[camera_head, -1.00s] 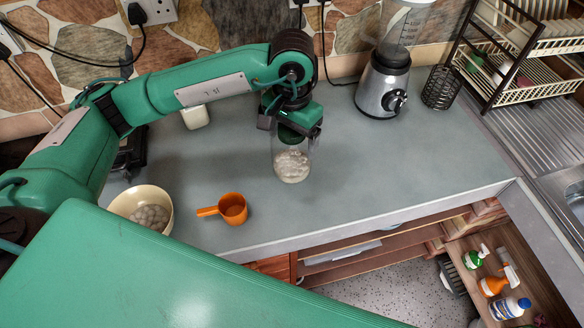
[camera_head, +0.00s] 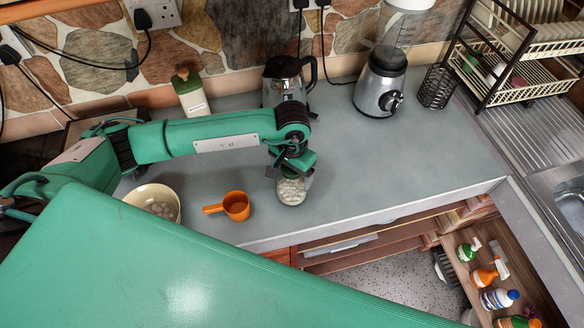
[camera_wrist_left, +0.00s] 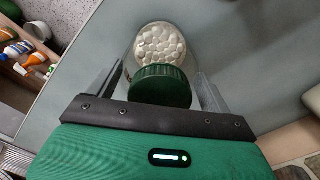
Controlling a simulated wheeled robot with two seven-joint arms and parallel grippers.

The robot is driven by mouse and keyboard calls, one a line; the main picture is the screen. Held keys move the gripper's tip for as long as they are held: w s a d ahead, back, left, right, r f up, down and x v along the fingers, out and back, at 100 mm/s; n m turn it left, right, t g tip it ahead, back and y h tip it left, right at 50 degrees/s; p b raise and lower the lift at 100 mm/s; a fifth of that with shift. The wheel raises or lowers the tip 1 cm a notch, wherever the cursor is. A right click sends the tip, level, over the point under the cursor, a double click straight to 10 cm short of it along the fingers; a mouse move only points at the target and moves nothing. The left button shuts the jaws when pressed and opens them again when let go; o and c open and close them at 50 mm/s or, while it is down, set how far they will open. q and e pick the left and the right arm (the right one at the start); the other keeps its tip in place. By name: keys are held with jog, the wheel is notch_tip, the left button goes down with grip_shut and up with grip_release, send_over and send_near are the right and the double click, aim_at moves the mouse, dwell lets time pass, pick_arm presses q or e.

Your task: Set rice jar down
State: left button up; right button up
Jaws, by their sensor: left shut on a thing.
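The rice jar is a clear jar (camera_head: 291,191) with whitish, pebble-like contents. It is near the front edge of the grey counter (camera_head: 400,170). In the left wrist view the jar (camera_wrist_left: 160,44) has a dark green lid (camera_wrist_left: 160,87) between the two fingers. My left gripper (camera_head: 292,175) is shut on the jar at its lid end, from above. The wrist view also shows this gripper (camera_wrist_left: 160,92). The jar's base is close to the counter top; I cannot tell if it touches. My right gripper is not in view.
A cream bowl (camera_head: 172,191) and an orange measuring cup (camera_head: 237,207) stand left of the jar. A kettle (camera_head: 287,80), a green-capped container (camera_head: 189,93) and a blender (camera_head: 383,82) stand behind. The counter right of the jar is clear. Bottles (camera_head: 498,299) sit below, beyond the edge.

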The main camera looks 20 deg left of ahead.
pick_arm(q)
jog(key=shift+f, duration=0.15)
jog(key=o, duration=1.7)
